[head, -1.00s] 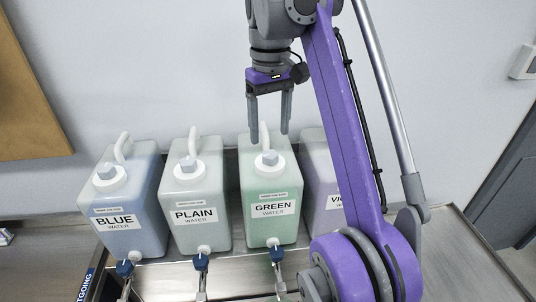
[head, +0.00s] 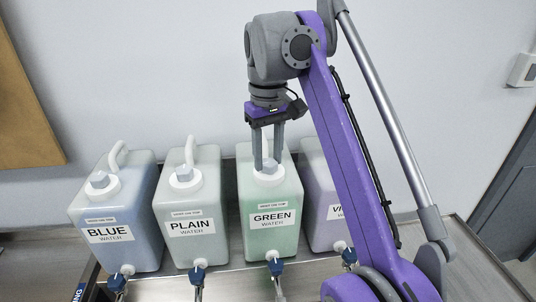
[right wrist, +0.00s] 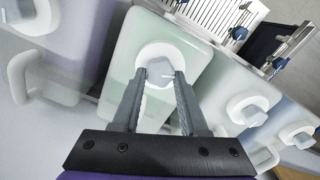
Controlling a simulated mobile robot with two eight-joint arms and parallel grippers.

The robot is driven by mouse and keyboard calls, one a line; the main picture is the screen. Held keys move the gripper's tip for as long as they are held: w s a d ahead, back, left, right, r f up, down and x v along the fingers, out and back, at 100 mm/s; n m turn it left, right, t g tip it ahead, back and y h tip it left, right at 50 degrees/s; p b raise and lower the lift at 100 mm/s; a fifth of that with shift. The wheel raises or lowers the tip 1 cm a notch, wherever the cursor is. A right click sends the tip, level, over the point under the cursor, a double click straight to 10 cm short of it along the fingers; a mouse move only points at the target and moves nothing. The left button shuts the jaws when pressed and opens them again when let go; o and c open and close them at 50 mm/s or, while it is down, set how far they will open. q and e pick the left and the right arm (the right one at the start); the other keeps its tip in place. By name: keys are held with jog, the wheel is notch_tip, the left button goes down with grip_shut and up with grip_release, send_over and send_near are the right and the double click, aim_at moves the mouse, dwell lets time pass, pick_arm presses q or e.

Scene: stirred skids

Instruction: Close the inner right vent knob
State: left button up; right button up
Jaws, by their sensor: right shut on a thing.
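The green water jug (head: 272,238) is the third from the left, a translucent tank with a white cap on top. Its grey faceted vent knob (right wrist: 160,68) shows in the right wrist view, on the white cap (right wrist: 147,52), with a small white mark on the knob. My right gripper (head: 268,160) points straight down over this jug, and its two fingers are shut on the knob from both sides. In the head view the fingers hide most of the knob. My left gripper is not in view.
The blue water jug (head: 119,233) and plain water jug (head: 189,222) stand to the left, the violet-tinted jug (head: 318,210) to the right, partly behind my arm. Blue-handled taps (head: 276,267) line the front. The wall (head: 190,70) is close behind.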

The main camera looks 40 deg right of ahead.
grip_shut()
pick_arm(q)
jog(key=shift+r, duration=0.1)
pick_arm(e)
jog(key=m+p, duration=0.2)
jog(key=m, duration=0.3)
jog(key=shift+r+p, duration=0.15)
jog(key=shift+p, duration=0.2)
jog(key=m+p, duration=0.1)
jog(key=m, duration=0.4)
jog(key=shift+s+d+m+p, duration=0.1)
jog(key=shift+d+m+p, duration=0.05)
jog(key=shift+m+p, duration=0.2)
jog(key=m+p, duration=0.1)
jog(key=m, duration=0.5)
jog(key=shift+s, duration=0.1)
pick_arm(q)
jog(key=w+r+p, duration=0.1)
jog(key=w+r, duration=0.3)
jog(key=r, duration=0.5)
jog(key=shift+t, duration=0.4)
pick_arm(e)
jog(key=m, duration=0.6)
jog(key=shift+s, duration=0.1)
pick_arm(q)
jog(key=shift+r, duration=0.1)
pick_arm(e)
jog(key=o, duration=0.9)
grip_release()
